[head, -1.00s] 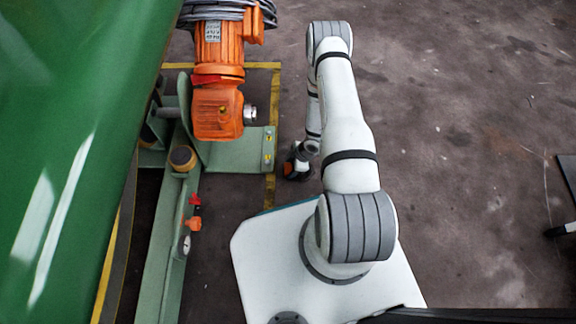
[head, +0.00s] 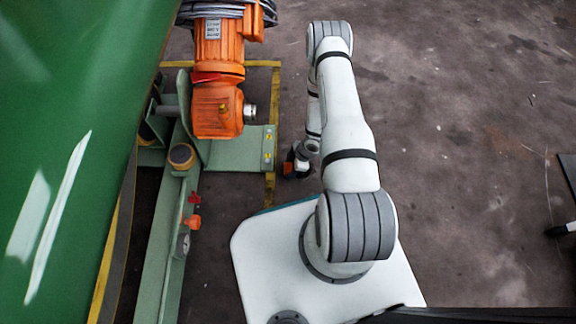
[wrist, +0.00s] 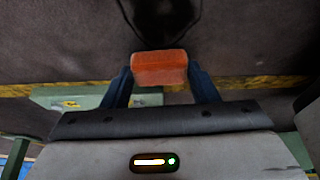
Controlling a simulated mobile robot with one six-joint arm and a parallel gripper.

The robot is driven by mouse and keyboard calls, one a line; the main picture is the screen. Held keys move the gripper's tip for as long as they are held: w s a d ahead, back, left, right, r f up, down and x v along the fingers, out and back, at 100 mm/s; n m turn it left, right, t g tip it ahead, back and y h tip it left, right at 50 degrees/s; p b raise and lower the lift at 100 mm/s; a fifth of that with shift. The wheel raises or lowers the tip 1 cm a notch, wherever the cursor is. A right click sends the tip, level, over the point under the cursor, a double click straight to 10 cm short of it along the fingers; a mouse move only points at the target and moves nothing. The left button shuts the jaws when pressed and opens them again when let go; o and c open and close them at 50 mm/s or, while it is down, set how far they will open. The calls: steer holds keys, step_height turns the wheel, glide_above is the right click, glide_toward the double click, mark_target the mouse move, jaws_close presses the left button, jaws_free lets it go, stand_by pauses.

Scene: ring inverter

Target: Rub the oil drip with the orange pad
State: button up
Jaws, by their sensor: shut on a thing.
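The orange pad (wrist: 160,66) is a small block between the two dark blue fingers of my gripper (wrist: 160,76) in the wrist view. My gripper is shut on it. A dark, glossy stain (wrist: 162,22), which looks like the oil drip, lies on the floor just past the pad at the top of the wrist view. I cannot tell whether the pad touches the floor. In the head view my gripper (head: 290,168) is small and partly hidden by my arm, low near the floor; the stain is not seen there.
An orange motor (head: 219,80) on a green steel frame (head: 240,150) stands left of my gripper. A yellow floor line (head: 270,190) runs beside it. A large green body (head: 70,130) fills the left. Open floor (head: 460,150) lies to the right.

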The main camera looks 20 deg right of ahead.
steer(key=shift+f+b, duration=0.45)
steer(key=shift+f, duration=0.2)
